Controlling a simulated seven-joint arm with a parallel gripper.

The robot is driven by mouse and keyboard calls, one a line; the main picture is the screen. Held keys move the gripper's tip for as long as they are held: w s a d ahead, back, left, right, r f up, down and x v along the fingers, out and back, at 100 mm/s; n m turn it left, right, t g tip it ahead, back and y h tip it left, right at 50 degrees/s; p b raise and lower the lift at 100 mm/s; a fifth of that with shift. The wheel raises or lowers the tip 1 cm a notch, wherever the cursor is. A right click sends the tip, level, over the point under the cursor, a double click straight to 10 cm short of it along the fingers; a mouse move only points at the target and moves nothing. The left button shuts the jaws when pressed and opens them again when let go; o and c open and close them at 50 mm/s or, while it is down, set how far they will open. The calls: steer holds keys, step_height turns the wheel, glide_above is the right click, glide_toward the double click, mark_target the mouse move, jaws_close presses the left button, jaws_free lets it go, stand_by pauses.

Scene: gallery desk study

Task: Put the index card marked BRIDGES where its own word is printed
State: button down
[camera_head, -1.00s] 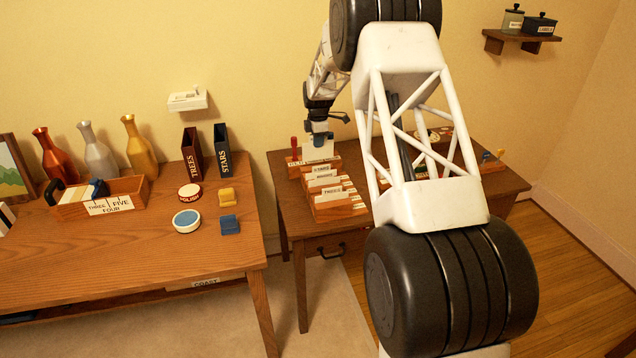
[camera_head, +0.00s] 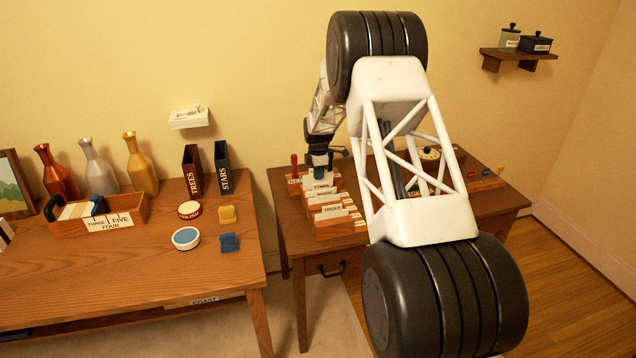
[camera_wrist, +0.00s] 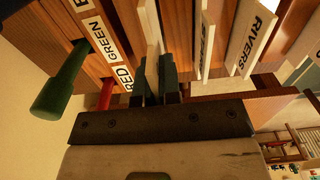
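My gripper (camera_head: 319,168) is low over the back of the wooden card holder (camera_head: 333,233) on the right desk. In the wrist view my gripper (camera_wrist: 155,82) has its dark green fingers close together on a white index card (camera_wrist: 150,28), seen nearly edge-on. The word on this card cannot be read, so I cannot confirm that it says BRIDGES. It stands among the holder's cards; whether it touches the bottom is hidden. A card marked RIVERS (camera_wrist: 256,42) and another card (camera_wrist: 207,42) stand to its right in the wrist view. A card marked TREES (camera_head: 332,210) is at the holder's front.
Beside the cards is a rack with a strip reading RED and GREEN (camera_wrist: 105,38), a green handle (camera_wrist: 62,82) and a red handle (camera_wrist: 105,93) close to my gripper. The left table carries bottles, a card box (camera_head: 140,208) and upright TREES and STARS files (camera_head: 222,168).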

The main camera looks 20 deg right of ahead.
mark_target(318, 181)
steer(key=shift+f, duration=0.1)
steer(key=shift+f, duration=1.75)
steer(key=shift+f, duration=0.15)
steer(key=c, duration=1.3)
jaws_free()
step_height(318, 181, up, 12)
steer(key=shift+r, duration=0.15)
